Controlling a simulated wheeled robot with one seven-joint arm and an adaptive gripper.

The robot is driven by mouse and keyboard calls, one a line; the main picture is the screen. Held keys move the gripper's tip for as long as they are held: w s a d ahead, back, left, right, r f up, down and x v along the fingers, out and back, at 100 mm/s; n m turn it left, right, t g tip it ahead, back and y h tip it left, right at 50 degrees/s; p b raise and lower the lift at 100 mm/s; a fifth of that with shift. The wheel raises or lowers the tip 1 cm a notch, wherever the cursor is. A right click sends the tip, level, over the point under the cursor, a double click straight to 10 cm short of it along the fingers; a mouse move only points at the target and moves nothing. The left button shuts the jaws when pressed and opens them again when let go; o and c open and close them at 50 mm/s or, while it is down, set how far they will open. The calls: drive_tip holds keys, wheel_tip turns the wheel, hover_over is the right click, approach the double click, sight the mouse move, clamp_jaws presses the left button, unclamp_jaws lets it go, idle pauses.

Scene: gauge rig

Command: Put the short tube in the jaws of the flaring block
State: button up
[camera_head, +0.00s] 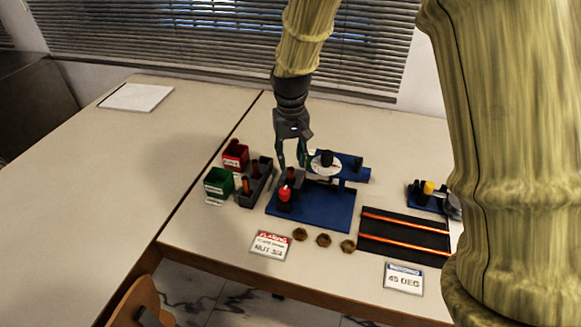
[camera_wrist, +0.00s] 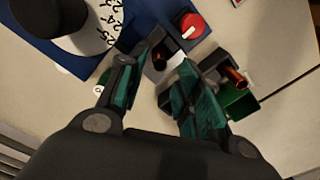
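The flaring block (camera_head: 296,183) is a dark grey block on a blue base, with a red knob (camera_head: 284,193) at its front; the knob also shows in the wrist view (camera_wrist: 188,26). My gripper (camera_head: 292,163) is above the block, pointing down. In the wrist view its two green-lined fingers (camera_wrist: 158,92) are apart with nothing between the pads. A short copper-coloured tube (camera_wrist: 160,58) appears to stand in the block, beyond the gap between the fingers. Its lower part is hidden, so how it sits in the jaws cannot be told.
A grey rack (camera_head: 249,194) holding copper tubes stands left of the base, by green (camera_head: 219,182) and red (camera_head: 236,155) bins. A white dial (camera_head: 324,165) is close right of my gripper. Brass nuts (camera_head: 323,240) and a black mat (camera_head: 405,228) with long copper tubes lie in front.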

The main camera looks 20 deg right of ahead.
wheel_tip(320, 180, up, 6)
idle(0.4)
drive_tip(key=shift+r, duration=0.1)
idle(2.0)
